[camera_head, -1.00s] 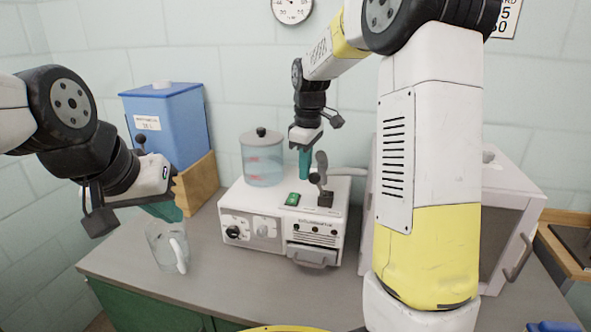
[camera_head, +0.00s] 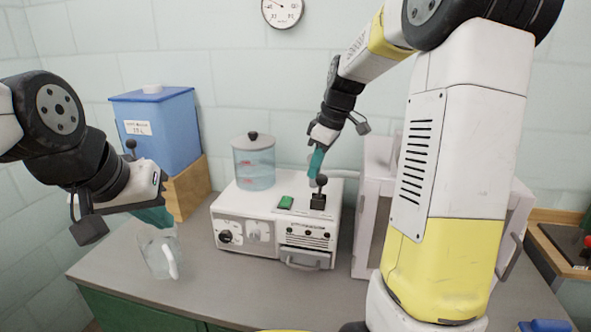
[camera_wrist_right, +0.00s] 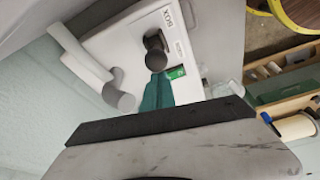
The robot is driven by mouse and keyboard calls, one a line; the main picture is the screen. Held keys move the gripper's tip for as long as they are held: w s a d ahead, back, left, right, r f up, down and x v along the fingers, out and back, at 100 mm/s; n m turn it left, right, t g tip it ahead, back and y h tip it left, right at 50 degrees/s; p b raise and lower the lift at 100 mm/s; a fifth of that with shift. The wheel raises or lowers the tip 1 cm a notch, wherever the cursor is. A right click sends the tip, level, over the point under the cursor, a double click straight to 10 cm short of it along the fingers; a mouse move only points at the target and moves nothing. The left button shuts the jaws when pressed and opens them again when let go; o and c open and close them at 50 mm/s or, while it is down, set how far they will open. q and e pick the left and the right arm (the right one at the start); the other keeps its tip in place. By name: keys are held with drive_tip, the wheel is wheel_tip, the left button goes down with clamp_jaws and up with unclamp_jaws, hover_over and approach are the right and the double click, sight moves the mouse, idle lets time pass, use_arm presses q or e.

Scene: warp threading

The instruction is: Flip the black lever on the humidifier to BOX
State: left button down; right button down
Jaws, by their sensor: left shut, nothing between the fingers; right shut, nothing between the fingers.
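The white humidifier (camera_head: 262,235) stands on the bench with a clear water tank (camera_head: 255,165) on its left. Its black lever (camera_head: 320,192) rises from a square base on the top right and leans slightly right. In the right wrist view the lever's dark end (camera_wrist_right: 156,60) is just beyond my fingertips, with the BOX label (camera_wrist_right: 166,16) nearby. My right gripper (camera_head: 315,165) is shut and empty, its teal fingers pointing down close behind the lever; contact is unclear. My left gripper (camera_head: 158,216) is shut and empty above a glass jug (camera_head: 158,254).
A grey outlet (camera_wrist_right: 122,92) stands close to my right fingers. A blue tank (camera_head: 158,130) on a wooden stand is at the left back. A white cabinet (camera_head: 372,205) stands to the right. Bench front is clear.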

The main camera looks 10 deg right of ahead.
drive_tip(key=shift+s+d, duration=0.3)
drive_tip(key=shift+d, duration=0.4)
drive_tip(key=shift+s+d, duration=0.3)
drive_tip(key=shift+d, duration=0.4)
drive_tip(key=shift+s+d+f, duration=0.15)
drive_tip(key=shift+d, duration=0.2)
drive_tip(key=shift+s+d+f, duration=0.15)
drive_tip(key=shift+d, duration=0.1)
wheel_tip(320, 180, up, 8)
drive_tip(key=shift+s+d, duration=0.4)
